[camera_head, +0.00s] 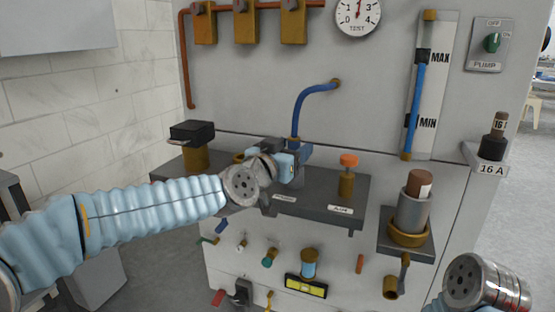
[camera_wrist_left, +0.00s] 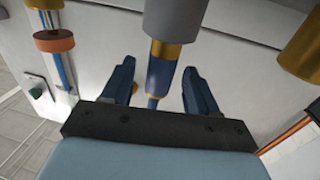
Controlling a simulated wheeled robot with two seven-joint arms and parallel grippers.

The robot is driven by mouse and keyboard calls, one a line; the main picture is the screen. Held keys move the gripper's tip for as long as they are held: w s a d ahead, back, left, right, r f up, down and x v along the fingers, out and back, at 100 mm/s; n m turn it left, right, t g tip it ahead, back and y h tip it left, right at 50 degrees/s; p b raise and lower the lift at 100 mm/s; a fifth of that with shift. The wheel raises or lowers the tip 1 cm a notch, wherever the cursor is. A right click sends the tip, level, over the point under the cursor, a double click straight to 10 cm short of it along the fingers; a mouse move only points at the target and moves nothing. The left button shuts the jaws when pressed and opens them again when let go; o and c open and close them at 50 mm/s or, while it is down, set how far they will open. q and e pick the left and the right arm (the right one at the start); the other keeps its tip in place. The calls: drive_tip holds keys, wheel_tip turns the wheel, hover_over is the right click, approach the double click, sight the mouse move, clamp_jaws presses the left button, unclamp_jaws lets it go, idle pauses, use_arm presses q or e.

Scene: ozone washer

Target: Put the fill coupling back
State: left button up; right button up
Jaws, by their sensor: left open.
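The blue hose (camera_head: 310,97) leaves the panel at a brass fitting and curves down behind my left gripper (camera_head: 298,160). In the left wrist view, a grey cylinder (camera_wrist_left: 174,18) with a brass collar (camera_wrist_left: 165,49), apparently the fill coupling, is at the hose's near end. My left gripper (camera_wrist_left: 159,68) is open, with its fingers on either side of the hose and collar and visible gaps between. In the head view the gripper hides the coupling, and I cannot tell whether it is seated. My right gripper is out of view; only part of that arm shows.
The dark shelf (camera_head: 320,212) carries an orange-capped brass fitting (camera_head: 348,166) by the AIR label. A grey cylinder with a brown top (camera_head: 413,208) stands at its right. A black-topped brass fitting (camera_head: 194,145) is at left. Several small fittings hang below.

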use_arm(q)
drive_tip(key=b+v, duration=0.2)
drive_tip(key=v, duration=0.8)
drive_tip(key=shift+s, duration=0.25)
drive_tip(key=shift+a+f, duration=0.1)
drive_tip(key=shift+f, duration=0.1)
